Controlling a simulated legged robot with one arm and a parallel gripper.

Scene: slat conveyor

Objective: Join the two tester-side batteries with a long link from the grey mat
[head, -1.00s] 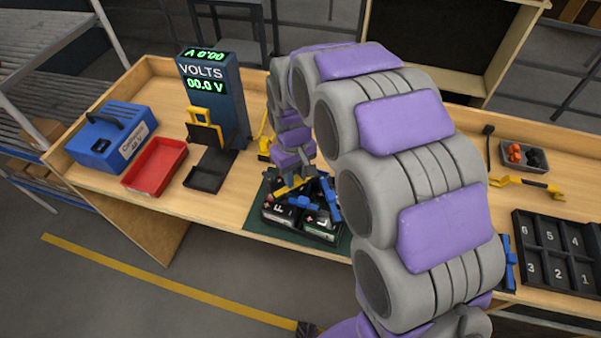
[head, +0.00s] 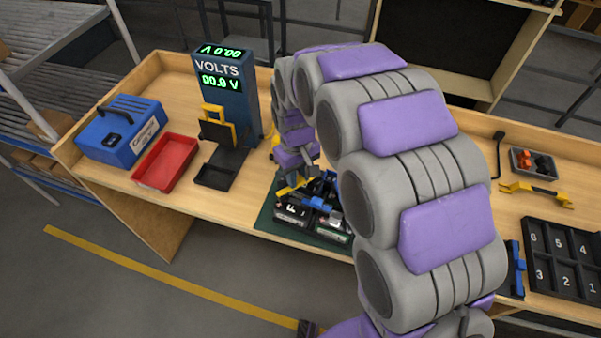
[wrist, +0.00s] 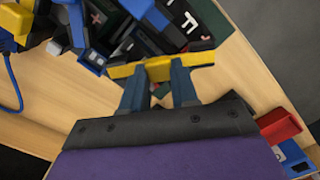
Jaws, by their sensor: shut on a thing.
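Black batteries with white letters and blue parts on top (head: 292,214) stand close together on a dark green mat (head: 268,222) at the table's front. The batteries (wrist: 205,20) are just beyond the bar. I cannot tell whether the bar touches them. My arm hides the table to the right, and no grey mat can be made out.
The blue volt tester (head: 228,90) stands behind, with a yellow-and-black stand before it. A red tray (head: 165,163) and blue case (head: 122,130) are left. At right are a numbered black tray (head: 563,250), another yellow piece (head: 537,193) and a small bin (head: 534,163).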

